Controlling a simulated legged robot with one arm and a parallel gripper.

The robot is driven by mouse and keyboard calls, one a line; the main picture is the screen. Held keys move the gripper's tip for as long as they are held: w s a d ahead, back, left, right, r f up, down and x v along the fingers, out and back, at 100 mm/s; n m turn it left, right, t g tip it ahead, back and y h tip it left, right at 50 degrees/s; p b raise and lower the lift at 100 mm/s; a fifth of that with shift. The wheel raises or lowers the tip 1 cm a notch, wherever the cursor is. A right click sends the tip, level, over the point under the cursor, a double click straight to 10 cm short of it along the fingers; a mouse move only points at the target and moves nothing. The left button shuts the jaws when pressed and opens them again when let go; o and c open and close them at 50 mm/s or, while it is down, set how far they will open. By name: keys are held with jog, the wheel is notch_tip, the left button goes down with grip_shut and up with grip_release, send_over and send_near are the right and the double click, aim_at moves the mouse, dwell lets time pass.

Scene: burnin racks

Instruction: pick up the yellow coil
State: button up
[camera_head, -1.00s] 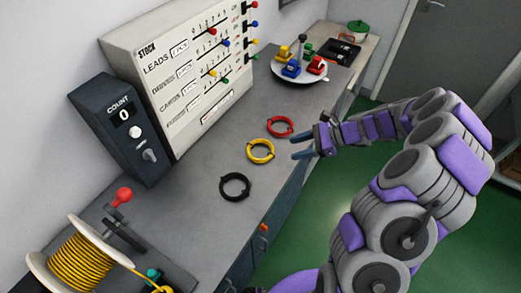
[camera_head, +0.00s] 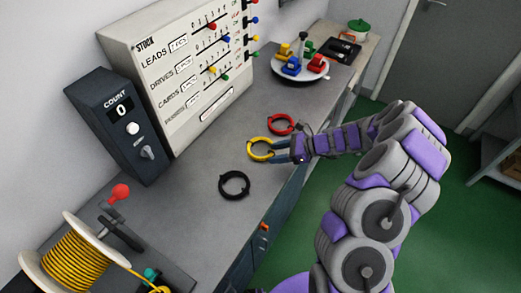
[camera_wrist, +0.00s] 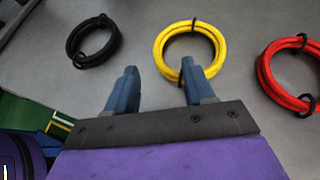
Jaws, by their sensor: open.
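The yellow coil (camera_head: 260,149) lies flat on the grey bench top between a black coil and a red coil. In the wrist view the yellow coil (camera_wrist: 190,33) is ahead of the fingers, a dark tie at its far side. My gripper (camera_head: 282,151) is at the coil's right edge in the head view. In the wrist view my gripper (camera_wrist: 156,84) is open with nothing between its blue fingers. The right finger overlaps the coil's near edge in the picture; whether it touches, I cannot tell.
The black coil (camera_head: 234,185) and red coil (camera_head: 280,125) lie close by. A wire spool (camera_head: 75,262) stands at lower left, and a counter box (camera_head: 118,125) and stock board (camera_head: 185,70) stand along the wall. A round tray (camera_head: 300,75) is farther back.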

aim_at(260, 156)
jog(key=shift+b+x, duration=0.65)
jog(key=shift+x, duration=2.4)
jog(key=shift+c, duration=0.2)
grip_shut()
